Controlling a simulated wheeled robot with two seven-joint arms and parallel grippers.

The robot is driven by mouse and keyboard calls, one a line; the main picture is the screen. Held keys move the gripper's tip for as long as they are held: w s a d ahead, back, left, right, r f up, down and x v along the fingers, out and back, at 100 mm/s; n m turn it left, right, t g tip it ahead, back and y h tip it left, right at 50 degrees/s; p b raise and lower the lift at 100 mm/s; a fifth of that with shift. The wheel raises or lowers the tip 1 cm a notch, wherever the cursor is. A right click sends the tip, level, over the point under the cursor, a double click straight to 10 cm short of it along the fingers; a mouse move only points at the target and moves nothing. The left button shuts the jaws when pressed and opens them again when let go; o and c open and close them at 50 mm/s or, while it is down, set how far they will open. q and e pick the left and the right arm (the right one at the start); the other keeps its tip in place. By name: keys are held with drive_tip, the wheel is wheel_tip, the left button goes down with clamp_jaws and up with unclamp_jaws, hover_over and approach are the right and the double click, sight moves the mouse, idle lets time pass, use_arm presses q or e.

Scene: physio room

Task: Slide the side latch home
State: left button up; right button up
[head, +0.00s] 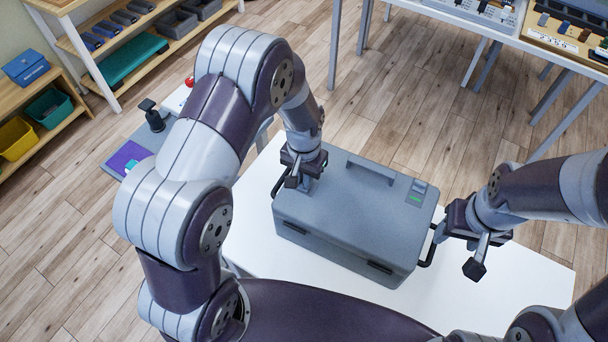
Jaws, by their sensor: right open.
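A grey case (345,222) with a closed lid stands on a white table (500,290). A left front latch (295,228) and a right front latch (380,267) show on its near face. A dark bar handle (427,258) sticks out at its right end. I cannot tell which part is the side latch. My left gripper (302,181) is over the left end of the lid; its opening and any contact are unclear. My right gripper (457,252) is open beside the right end, one finger close to the bar handle; contact is unclear.
The lid has a raised handle (371,170) and a small panel with a green light (414,198). Shelves with bins (48,108) stand at the left. A table with trays (565,35) is at the back right. The white table is clear in front of the case.

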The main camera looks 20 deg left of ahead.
use_arm(q)
clamp_jaws()
drive_tip(key=shift+w+a, duration=0.2)
drive_tip(key=shift+a, duration=0.8)
drive_tip(key=shift+w+a, duration=0.1)
drive_tip(key=shift+a, duration=0.35)
drive_tip(key=o, duration=0.6)
unclamp_jaws()
drive_tip(key=shift+d, duration=0.1)
wheel_tip(320, 180, up, 13)
drive_tip(key=b, duration=0.2)
drive_tip(key=shift+f, duration=0.1)
drive_tip(key=s+a+f+n+t, duration=0.1)
drive_tip(key=s+f+n, duration=0.1)
drive_tip(key=s, duration=1)
drive_tip(key=shift+s+a, duration=0.4)
